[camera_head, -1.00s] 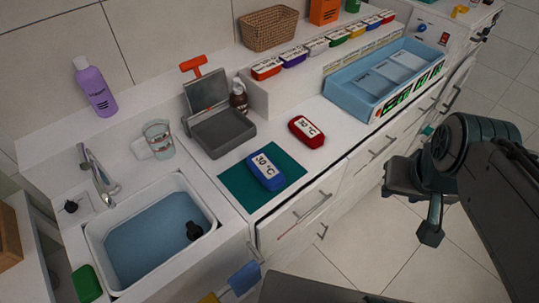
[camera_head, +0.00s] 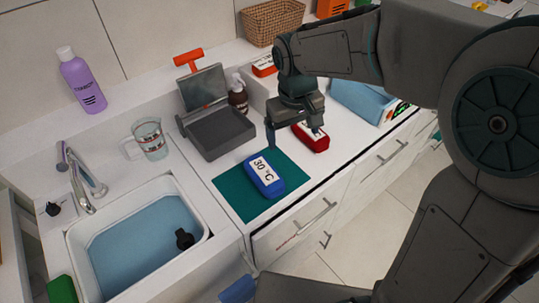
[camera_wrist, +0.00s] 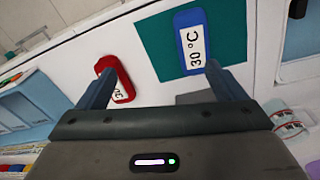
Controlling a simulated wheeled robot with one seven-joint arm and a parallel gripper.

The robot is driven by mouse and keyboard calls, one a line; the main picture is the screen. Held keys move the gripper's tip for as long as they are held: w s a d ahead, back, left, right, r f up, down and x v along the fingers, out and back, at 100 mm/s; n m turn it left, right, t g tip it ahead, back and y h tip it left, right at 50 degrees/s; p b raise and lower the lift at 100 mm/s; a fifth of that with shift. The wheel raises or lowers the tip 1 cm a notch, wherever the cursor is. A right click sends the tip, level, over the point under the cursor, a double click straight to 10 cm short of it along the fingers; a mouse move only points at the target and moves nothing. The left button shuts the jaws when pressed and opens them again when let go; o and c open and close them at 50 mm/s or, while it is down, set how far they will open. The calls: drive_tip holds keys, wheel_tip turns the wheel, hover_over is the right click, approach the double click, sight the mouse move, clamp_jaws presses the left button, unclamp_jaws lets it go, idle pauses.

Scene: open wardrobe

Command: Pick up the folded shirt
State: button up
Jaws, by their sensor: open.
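No item is clearly recognisable as a folded shirt. A blue rounded item labelled 30 °C (camera_head: 264,178) lies on a dark green mat (camera_head: 237,193); it also shows in the wrist view (camera_wrist: 187,25). A red labelled item (camera_head: 318,143) lies on the white counter beside the mat, partly hidden by my gripper (camera_head: 295,132); the wrist view shows it near the left finger (camera_wrist: 122,68). My gripper is open and empty, pointing down above the counter near both items. I see no contact with either.
A grey open-lidded box (camera_head: 218,132) stands behind the mat. A glass jug (camera_head: 150,140) and a water-filled sink (camera_head: 207,225) are at left. A light blue tray (camera_head: 362,100) is at right, partly behind my arm. White drawers (camera_head: 300,222) line the counter front.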

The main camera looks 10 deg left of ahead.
drive_tip(key=n+g+b, duration=0.1)
drive_tip(key=n, duration=0.1)
hover_over(264, 171)
wheel_tip(264, 171, down, 5)
drive_tip(key=f, duration=0.8)
drive_tip(key=shift+w+a+f, duration=0.15)
drive_tip(key=shift+a+f, duration=0.2)
drive_tip(key=shift+d+f+p, duration=0.2)
drive_tip(key=shift+f+p, duration=0.2)
drive_tip(key=shift+f, duration=0.95)
drive_tip(key=shift+d+f+p, duration=0.15)
drive_tip(key=shift+f+p, duration=0.25)
drive_tip(key=shift+f, duration=0.95)
drive_tip(key=shift+c, duration=0.3)
drive_tip(key=c, duration=1)
